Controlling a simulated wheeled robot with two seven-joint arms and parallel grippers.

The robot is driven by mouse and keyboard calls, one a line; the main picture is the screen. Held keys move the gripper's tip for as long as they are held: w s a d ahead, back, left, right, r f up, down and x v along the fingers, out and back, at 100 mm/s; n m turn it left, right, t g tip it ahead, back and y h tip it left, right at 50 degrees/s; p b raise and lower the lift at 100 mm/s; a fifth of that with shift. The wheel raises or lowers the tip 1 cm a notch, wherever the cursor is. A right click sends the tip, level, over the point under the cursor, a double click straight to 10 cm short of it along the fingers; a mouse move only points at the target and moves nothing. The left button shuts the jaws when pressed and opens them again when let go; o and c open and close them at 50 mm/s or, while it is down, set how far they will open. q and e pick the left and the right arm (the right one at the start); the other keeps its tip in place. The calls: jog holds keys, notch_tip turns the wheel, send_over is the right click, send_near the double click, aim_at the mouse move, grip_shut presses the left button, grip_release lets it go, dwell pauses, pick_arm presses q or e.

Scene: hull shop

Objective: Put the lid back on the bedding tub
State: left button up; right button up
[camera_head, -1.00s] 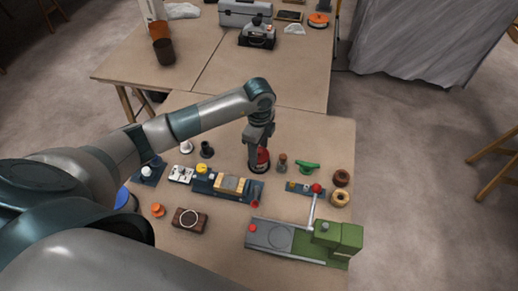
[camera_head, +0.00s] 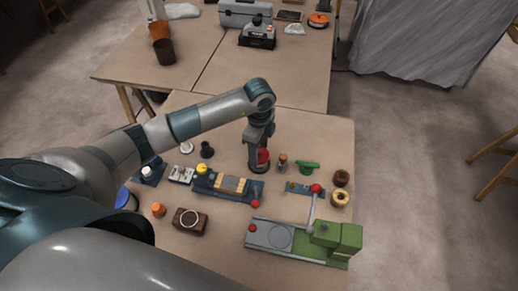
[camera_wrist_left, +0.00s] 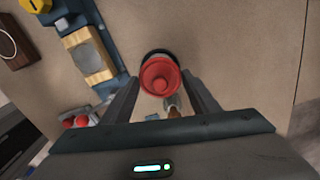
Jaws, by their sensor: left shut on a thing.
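My left gripper (camera_head: 260,146) reaches down over the table and is shut on a red, round, stepped piece, which looks like the lid (camera_head: 263,157). In the left wrist view the red lid (camera_wrist_left: 160,76) sits between the two fingers. A dark round rim, which looks like the bedding tub (camera_head: 258,168), shows just below the red piece. In the left wrist view the dark rim (camera_wrist_left: 160,53) shows behind the red piece. I cannot tell whether the lid touches or is seated on it. My right gripper is not in view.
A small brown bottle (camera_head: 282,161) and a green tool (camera_head: 307,166) stand close right of the gripper. A blue fixture with a wooden block (camera_head: 231,184) lies at left front. A green and grey machine (camera_head: 300,238) fills the front right.

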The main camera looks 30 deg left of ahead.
pick_arm(q)
jog(key=shift+f, duration=0.15)
dwell(0.6)
dwell(0.8)
jog(key=o, duration=1.6)
jog(key=shift+r+p, duration=0.45)
jog(key=shift+r, duration=0.05)
jog(key=shift+r+p, duration=1.15)
jog(key=shift+r, duration=0.3)
jog(key=shift+r+p, duration=1.15)
jog(key=shift+r, duration=0.4)
jog(key=shift+c, duration=0.5)
